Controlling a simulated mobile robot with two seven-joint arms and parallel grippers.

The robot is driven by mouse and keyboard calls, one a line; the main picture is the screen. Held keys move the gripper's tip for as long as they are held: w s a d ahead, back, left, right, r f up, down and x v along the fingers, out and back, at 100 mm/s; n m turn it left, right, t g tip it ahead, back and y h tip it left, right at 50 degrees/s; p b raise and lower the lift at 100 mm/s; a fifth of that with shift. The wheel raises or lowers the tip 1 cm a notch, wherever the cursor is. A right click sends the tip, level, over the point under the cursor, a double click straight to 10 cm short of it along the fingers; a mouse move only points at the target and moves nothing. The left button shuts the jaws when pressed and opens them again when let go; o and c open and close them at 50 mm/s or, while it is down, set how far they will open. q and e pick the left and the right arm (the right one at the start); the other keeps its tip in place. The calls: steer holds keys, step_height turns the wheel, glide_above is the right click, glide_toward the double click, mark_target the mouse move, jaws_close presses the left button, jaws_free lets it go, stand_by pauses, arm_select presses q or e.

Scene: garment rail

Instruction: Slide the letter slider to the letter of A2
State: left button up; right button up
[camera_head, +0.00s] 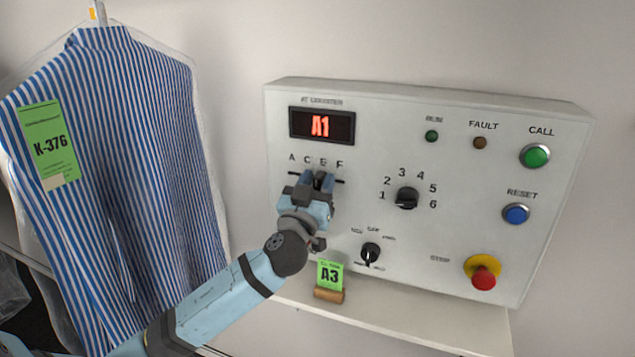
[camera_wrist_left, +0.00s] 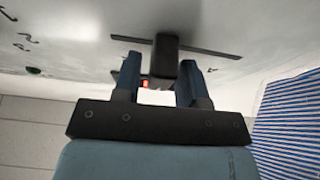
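The grey control panel (camera_head: 461,145) has a display (camera_head: 321,125) reading A1. Below it are the slider letters A, C, E, F and a dark horizontal slot (camera_head: 340,181). My left gripper (camera_head: 318,183) is at this slot and mostly hides the slider knob in the head view. In the left wrist view the black knob (camera_wrist_left: 166,55) stands on the slot (camera_wrist_left: 215,51). The two fingers of the left gripper (camera_wrist_left: 159,78) are apart, with the knob at the gap near their tips; I cannot tell whether they touch it. My right gripper is not in view.
A rotary dial (camera_head: 406,198) numbered 1 to 6 and a smaller knob (camera_head: 370,254) are close by. A red stop button (camera_head: 483,277) is lower right. A green A3 card (camera_head: 330,274) stands on the shelf (camera_head: 400,322). A striped shirt (camera_head: 115,160) hangs at left.

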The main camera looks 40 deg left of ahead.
mark_target(291, 164)
arm_select(q)
jaws_close()
steer(key=a, duration=0.2)
steer(key=s+a+b, duration=0.1)
steer(key=a, duration=0.1)
steer(key=a+b, duration=0.1)
steer(key=a, duration=0.2)
steer(key=shift+s+f, duration=0.1)
steer(key=shift+s, duration=0.25)
steer(key=shift+o, duration=0.7)
jaws_free()
steer(key=shift+a, duration=0.1)
steer(key=shift+o, duration=0.6)
steer(key=shift+a, duration=0.15)
steer(key=shift+s, duration=0.1)
